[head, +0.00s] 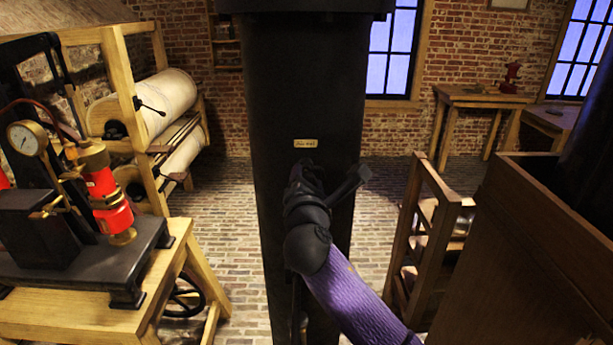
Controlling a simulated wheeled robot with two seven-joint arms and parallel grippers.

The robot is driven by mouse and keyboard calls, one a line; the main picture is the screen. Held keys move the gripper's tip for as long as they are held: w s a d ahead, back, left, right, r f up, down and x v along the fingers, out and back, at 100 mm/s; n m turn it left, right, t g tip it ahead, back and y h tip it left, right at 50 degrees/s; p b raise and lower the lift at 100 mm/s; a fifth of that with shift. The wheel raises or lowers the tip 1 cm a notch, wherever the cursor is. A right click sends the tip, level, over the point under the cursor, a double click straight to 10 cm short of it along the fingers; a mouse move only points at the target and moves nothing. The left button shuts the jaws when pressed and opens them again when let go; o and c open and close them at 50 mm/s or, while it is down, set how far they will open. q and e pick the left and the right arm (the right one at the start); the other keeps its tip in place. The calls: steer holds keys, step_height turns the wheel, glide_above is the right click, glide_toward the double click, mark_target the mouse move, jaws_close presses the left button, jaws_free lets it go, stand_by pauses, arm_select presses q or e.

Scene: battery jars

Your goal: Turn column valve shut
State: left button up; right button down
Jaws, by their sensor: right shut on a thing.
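The black column (268,100) stands upright in the middle of the head view, with a small brass label plate (305,143) on its front. My right gripper (305,172) is at the column's front just below the plate, at the end of my purple-sleeved arm. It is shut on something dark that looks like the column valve. A short dark bar with a blunt end (350,183) sticks out to the right beside the gripper; it looks like the valve's lever. Dark on dark, the fingers and most of the valve are hard to tell apart. My left gripper is out of view.
A wooden bench (165,290) at left bears a black press with a gauge (27,138) and a red cylinder (110,205). A rack of large rolls (165,100) stands behind. A brown wooden cabinet (530,260) is close at right. Brick floor shows around the column.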

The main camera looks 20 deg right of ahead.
steer(key=m, duration=0.4)
steer(key=shift+m, duration=0.3)
steer(key=m, duration=0.4)
steer(key=shift+f+m, duration=0.15)
steer(key=shift+m, duration=0.25)
steer(key=shift+c, duration=0.7)
jaws_free()
steer(key=shift+d, duration=0.1)
steer(key=b+v, duration=0.1)
steer(key=v, duration=0.9)
